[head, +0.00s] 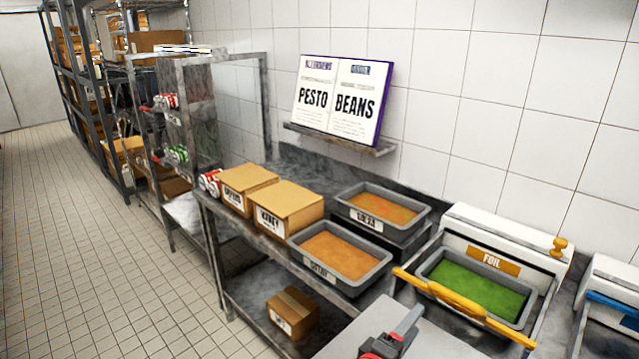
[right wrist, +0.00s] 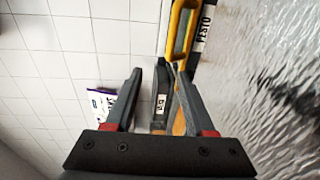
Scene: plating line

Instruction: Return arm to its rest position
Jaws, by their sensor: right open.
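My right gripper (head: 402,325) shows at the bottom of the head view, grey with red parts, over a pale metallic surface (head: 445,343). In the right wrist view its two grey fingers (right wrist: 158,80) are spread apart, and I see nothing gripped between them. A yellow handle (right wrist: 182,35) shows beyond the fingertips there; whether it touches the right-hand finger I cannot tell. My left gripper is not in view.
A yellow bar (head: 462,306) crosses the front of the green-filled pan (head: 537,303), beside the white FOIL box (head: 510,232). Orange-filled pans (head: 380,275) and cardboard boxes (head: 290,205) stand on the counter. A recipe book (head: 340,100) rests on a wall ledge. The tiled floor at left is clear.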

